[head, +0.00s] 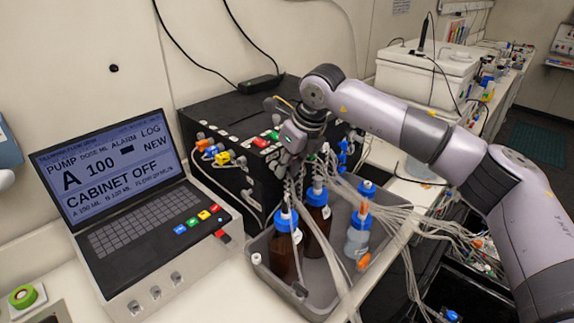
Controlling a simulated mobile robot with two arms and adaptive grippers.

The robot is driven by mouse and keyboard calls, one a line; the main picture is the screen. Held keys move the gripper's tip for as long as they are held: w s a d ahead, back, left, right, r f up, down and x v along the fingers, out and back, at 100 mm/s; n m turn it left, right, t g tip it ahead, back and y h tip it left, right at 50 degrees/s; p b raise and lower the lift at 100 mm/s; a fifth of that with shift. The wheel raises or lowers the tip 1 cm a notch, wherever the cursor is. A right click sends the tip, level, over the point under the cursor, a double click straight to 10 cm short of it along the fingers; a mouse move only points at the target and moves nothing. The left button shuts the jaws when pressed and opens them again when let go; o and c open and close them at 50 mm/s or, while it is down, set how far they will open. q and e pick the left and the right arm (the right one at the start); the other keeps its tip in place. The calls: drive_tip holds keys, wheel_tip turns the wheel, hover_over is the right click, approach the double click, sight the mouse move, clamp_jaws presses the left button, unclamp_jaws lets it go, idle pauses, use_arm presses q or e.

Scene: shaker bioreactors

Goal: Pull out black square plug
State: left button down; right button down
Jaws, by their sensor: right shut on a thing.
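My right gripper (290,158) reaches in from the right and points down at the front of the black unit (225,108). It is shut, close to the unit's front panel. The black square plug cannot be made out; the fingers, the dark panel and the pale tubes hide what is between the fingertips. Coloured plugs sit on the panel to its left, among them a yellow plug (222,157) and a blue plug (210,151). My left gripper is not in view.
A grey tray (262,262) below the gripper holds brown bottles (284,250) and a clear bottle (356,240) with blue caps. Pale tubes hang over it. A control console (125,190) stands at left. A white box (425,75) stands behind my arm.

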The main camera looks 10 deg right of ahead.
drive_tip(key=shift+s+d, duration=0.15)
drive_tip(key=shift+s+d+b, duration=0.25)
drive_tip(key=shift+s+b, duration=0.2)
drive_tip(key=shift+b, duration=0.05)
drive_tip(key=shift+s+d, duration=0.1)
drive_tip(key=shift+s+d+b, duration=0.25)
drive_tip(key=shift+s+b, duration=0.15)
drive_tip(key=shift+b, duration=0.05)
idle(0.4)
drive_tip(key=shift+s+d+b, duration=0.4)
drive_tip(key=shift+s+d, duration=0.05)
drive_tip(key=shift+s, duration=0.2)
drive_tip(key=shift+s+d+b, duration=0.35)
drive_tip(key=shift+s+d, duration=0.05)
drive_tip(key=shift+s, duration=0.2)
